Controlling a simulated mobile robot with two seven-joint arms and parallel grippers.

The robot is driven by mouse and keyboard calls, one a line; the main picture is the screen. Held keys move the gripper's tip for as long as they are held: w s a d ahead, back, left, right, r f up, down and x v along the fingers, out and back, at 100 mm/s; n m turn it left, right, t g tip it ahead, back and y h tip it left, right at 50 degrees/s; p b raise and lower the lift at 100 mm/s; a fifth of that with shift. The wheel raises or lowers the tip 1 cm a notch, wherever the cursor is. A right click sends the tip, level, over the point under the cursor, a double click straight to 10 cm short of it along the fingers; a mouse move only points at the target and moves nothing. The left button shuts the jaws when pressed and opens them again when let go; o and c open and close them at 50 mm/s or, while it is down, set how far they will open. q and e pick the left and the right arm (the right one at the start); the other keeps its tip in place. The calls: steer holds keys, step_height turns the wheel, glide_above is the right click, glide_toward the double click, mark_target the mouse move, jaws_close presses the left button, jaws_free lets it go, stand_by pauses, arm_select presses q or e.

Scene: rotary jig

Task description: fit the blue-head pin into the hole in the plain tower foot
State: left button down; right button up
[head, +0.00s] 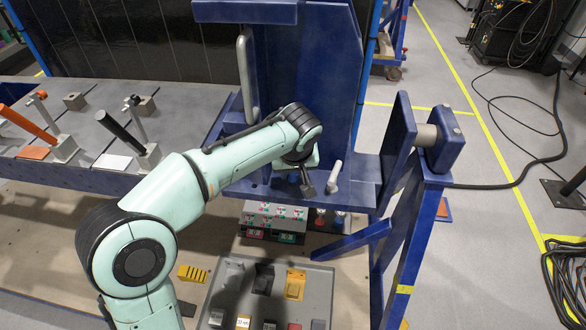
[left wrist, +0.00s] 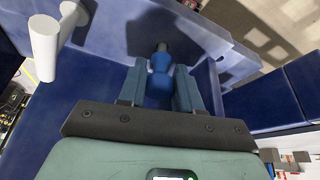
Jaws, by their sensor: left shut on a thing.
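My left gripper (head: 307,186) reaches over the blue base of the rotary jig, in front of the upright blue tower (head: 305,80). In the left wrist view its two fingers (left wrist: 160,88) are shut on the blue-head pin (left wrist: 159,82). I cannot tell whether that end touches the surface or enters a hole. No hole shows clearly. My right gripper is not in view.
A pale handle (head: 335,177) stands close to the right of my left gripper; it also shows in the left wrist view (left wrist: 58,40). A blue pivot bracket (head: 443,138) stands to the right. Below lie a grey tray (head: 232,290) and a labelled box (head: 275,218). Toggle clamps (head: 125,133) stand left.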

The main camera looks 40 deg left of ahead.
mark_target(293, 180)
arm_select(q)
steer(key=shift+f+b, duration=0.45)
steer(key=shift+f, duration=0.15)
steer(key=shift+f, duration=0.4)
steer(key=shift+f+b, duration=0.1)
steer(key=shift+b, duration=0.25)
steer(key=c, duration=0.7)
jaws_free()
